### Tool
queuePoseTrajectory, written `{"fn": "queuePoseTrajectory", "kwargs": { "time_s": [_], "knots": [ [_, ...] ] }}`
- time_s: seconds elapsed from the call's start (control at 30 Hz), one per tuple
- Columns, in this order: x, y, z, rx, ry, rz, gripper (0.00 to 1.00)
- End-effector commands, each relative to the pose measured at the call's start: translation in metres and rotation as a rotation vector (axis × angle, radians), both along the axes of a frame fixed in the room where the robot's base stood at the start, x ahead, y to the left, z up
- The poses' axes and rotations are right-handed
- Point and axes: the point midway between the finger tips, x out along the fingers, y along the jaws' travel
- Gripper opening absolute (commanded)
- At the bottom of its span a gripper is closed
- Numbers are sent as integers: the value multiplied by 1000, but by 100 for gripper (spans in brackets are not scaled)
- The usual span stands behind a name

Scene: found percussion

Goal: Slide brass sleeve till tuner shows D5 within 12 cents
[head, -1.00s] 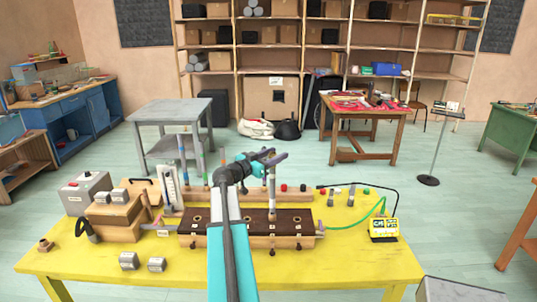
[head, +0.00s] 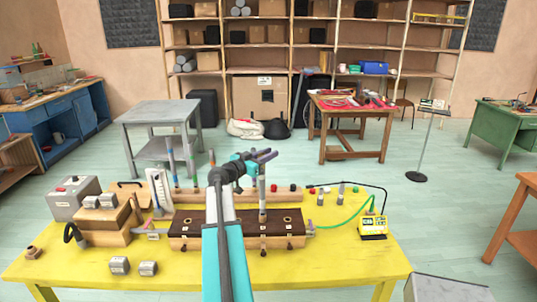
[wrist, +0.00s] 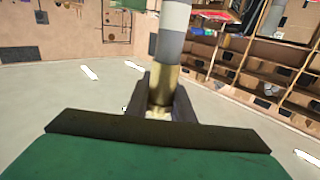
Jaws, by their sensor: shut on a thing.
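My gripper (head: 262,156) is at the upper part of an upright pale tube (head: 262,195) that rises above the dark-topped wooden box. In the wrist view, my gripper (wrist: 160,100) is shut on the brass sleeve (wrist: 164,82), with a dark finger on each side. The tube (wrist: 172,35), banded grey and white, continues above the sleeve. In the head view the sleeve is too small to make out. The yellow tuner (head: 373,224) stands at the right of the yellow table; its reading is too small to read.
The dark-topped box (head: 235,217) sits mid-table (head: 200,275). Other upright tubes stand behind it. Wooden blocks (head: 105,220) and a grey box (head: 73,196) are at the left. A green cable (head: 335,224) runs to the tuner. Grey metal pieces (head: 119,265) lie in front.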

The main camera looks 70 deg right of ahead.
Motion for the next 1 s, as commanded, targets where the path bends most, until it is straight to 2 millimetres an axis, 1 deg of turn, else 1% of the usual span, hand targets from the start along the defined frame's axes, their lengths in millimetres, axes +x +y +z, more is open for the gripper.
{"fn": "queuePoseTrajectory", "kwargs": {
  "time_s": [1.0],
  "knots": [
    [3, -1, -5, 0, -1, 8, 0]
  ]
}}
